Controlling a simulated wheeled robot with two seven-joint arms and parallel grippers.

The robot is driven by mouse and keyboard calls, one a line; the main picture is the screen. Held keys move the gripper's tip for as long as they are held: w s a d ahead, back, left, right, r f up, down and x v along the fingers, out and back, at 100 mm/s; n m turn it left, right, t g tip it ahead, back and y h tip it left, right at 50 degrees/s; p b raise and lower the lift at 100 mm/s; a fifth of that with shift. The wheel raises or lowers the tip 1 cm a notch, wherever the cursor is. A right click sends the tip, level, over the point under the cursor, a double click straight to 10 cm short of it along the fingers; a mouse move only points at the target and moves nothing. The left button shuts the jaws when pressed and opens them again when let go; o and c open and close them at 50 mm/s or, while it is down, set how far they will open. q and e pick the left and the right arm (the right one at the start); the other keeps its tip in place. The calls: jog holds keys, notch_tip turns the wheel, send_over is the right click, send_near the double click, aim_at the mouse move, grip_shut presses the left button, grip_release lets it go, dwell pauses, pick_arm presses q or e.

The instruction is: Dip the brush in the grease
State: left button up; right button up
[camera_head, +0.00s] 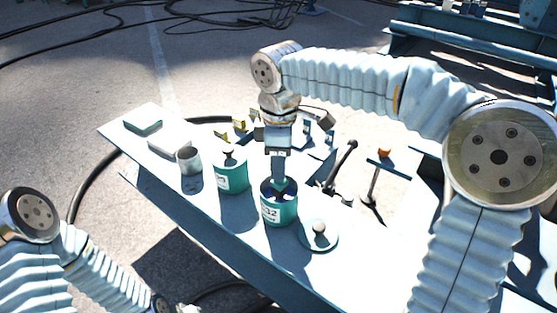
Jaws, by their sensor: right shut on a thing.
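My right gripper (279,172) points straight down over the open teal can marked 12 (279,213). It is shut on the brush, which is mostly hidden by the fingers and the can's rim. The gripper's tips are at the can's mouth, and I cannot tell how deep the bristles are. The grease inside shows only as a dark opening. A round teal lid with a knob (318,236) lies on the bench just right of the can. My left arm comes in at the lower left, and its gripper is out of the picture.
A second teal can (232,178) with its lid on stands left of the open one. A grey cup (189,160) and flat blocks (143,127) are farther left on the narrow bench (205,210). Small brackets and a dark lever (341,165) lie behind.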

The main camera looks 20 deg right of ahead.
jog(key=shift+f+b, duration=0.3)
jog(key=shift+f, duration=0.2)
dwell(0.5)
jog(key=shift+f, duration=0.1)
dwell(1.1)
notch_tip(320, 180, up, 4)
jog(key=p, duration=0.4)
jog(key=shift+f, duration=0.2)
notch_tip(320, 180, up, 4)
jog(key=p, duration=0.3)
jog(key=shift+f, duration=0.2)
jog(key=shift+r+p, duration=0.2)
jog(key=shift+p, duration=0.25)
